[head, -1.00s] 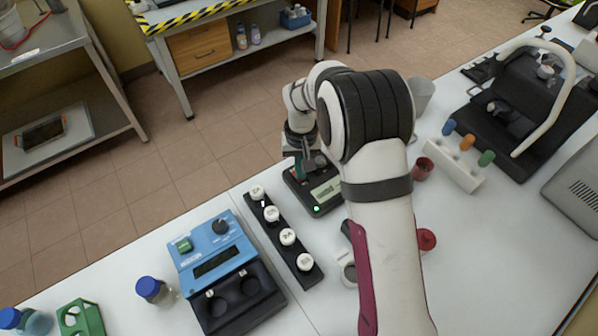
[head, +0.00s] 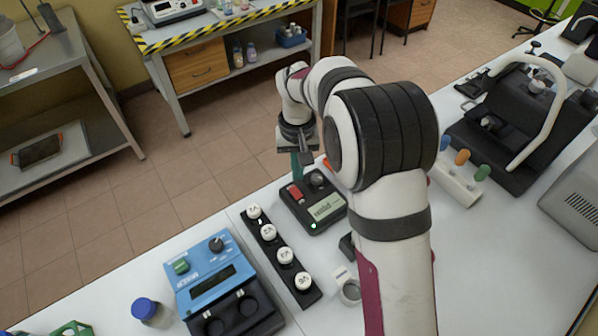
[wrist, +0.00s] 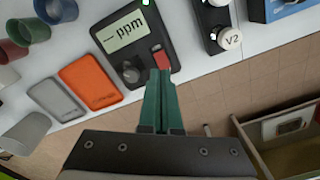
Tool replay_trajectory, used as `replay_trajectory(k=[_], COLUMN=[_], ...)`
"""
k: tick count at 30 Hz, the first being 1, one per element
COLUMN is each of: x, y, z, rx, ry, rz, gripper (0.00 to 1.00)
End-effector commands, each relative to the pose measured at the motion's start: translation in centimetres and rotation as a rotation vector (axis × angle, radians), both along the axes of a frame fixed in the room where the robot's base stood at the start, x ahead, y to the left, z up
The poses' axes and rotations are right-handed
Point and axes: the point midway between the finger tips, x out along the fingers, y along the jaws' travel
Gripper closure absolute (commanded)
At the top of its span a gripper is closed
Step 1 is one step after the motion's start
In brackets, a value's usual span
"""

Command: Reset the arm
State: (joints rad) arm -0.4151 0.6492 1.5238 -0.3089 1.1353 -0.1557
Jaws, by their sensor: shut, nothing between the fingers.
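My gripper (head: 296,166) hangs at the far edge of the white bench, just behind and above a dark ppm meter (head: 325,211). Its green fingers are together and hold nothing. In the wrist view, my gripper (wrist: 162,76) points towards the meter (wrist: 113,46), with its tips near the meter's red part (wrist: 161,58). I cannot tell from this view how far apart they are. My arm covers part of the bench in the head view.
Orange (wrist: 90,82) and grey (wrist: 54,99) flat pieces lie beside the meter. A multicoloured holder (head: 449,185) stands right of my arm. Floor lies beyond the bench.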

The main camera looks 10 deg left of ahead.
Motion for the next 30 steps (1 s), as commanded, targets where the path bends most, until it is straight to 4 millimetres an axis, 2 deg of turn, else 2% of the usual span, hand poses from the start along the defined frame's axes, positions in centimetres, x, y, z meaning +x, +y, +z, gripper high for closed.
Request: replay_trajectory(k=[3,5,8,10,13,15,18,19,21,23,30], x=[0.0,-0.5,-3.5,-8.0,-15.5,-20.4,-25.4,-26.5,-28.0,-28.6,-28.6], y=[-0.1,-0.8,-4.5,-8.2,-12.1,-13.7,-14.6,-14.7,-14.8,-14.9,-14.8], z=[0.1,0.9,5.1,8.3,10.9,11.3,10.6,10.4,9.9,9.7,9.6], rx=[0.000,0.004,0.025,0.046,0.081,0.103,0.128,0.133,0.141,0.144,0.144], ry=[0.000,0.000,0.007,0.019,0.039,0.052,0.067,0.071,0.076,0.079,0.081], rz=[-0.002,-0.024,-0.139,-0.267,-0.451,-0.559,-0.673,-0.697,-0.732,-0.746,-0.746], gripper=[1.00,1.00,1.00,1.00,1.00,1.00,1.00,1.00,1.00,1.00,1.00])
